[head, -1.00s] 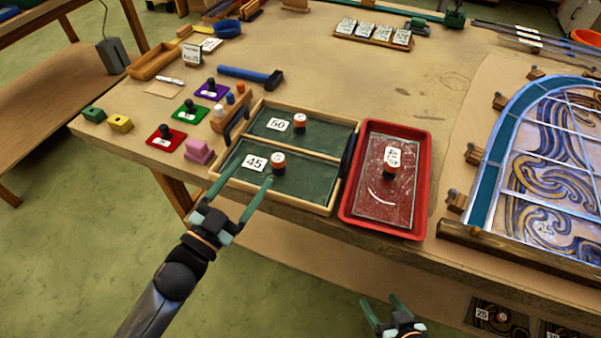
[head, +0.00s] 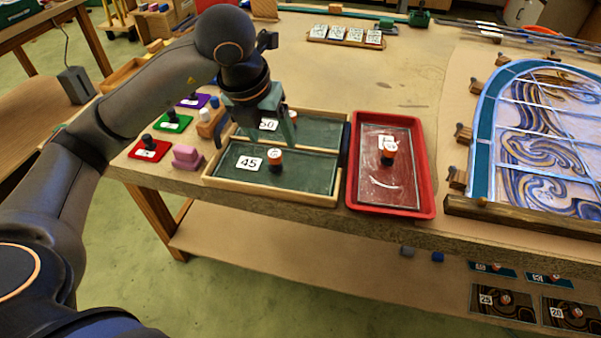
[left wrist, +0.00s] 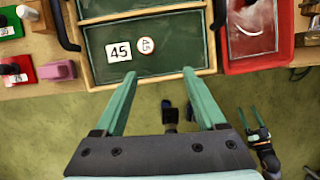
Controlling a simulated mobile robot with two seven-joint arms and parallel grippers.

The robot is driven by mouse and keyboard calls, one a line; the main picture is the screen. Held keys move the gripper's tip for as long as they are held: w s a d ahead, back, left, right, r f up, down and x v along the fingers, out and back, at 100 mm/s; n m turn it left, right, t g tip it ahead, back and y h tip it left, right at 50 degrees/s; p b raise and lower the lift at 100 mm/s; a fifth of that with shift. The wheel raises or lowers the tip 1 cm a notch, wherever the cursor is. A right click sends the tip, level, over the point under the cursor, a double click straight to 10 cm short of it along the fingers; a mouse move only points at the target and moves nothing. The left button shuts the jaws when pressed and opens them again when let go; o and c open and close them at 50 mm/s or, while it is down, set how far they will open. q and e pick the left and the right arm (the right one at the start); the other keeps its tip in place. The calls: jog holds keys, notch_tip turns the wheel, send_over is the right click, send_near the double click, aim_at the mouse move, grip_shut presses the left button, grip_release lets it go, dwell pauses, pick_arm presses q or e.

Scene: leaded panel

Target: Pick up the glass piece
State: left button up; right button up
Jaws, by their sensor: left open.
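A dark green glass piece (head: 300,178) lies in the front compartment of a wooden tray, beside a "45" label (head: 249,163). An orange-topped round knob (head: 275,160) stands on it; the piece also shows in the left wrist view (left wrist: 178,45). A second green glass piece (head: 322,132) lies in the back compartment, partly hidden by my left gripper (head: 268,135). That gripper points down over the tray, open and empty. In the left wrist view its fingertips (left wrist: 160,71) are apart, short of the knob. My right gripper (left wrist: 252,118) shows open and empty there, away from the tray.
A red tray (head: 431,165) with a knobbed glass piece is just right of the wooden tray. The leaded panel (head: 548,135) lies at the right. The table's front edge is close.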

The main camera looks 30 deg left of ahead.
aim_at(275, 152)
pick_arm(q)
jog(key=shift+n+y, duration=0.3)
jog(key=shift+y, duration=0.3)
jog(key=x, duration=0.4)
jog(key=a+x, duration=0.1)
jog(key=x, duration=0.2)
jog(key=w+p+x, duration=0.1)
jog(key=x, duration=0.3)
jog(key=shift+w+a, duration=0.15)
jog(key=shift+a, duration=0.25)
grip_shut()
jog(key=shift+w+r, duration=0.1)
dwell(0.4)
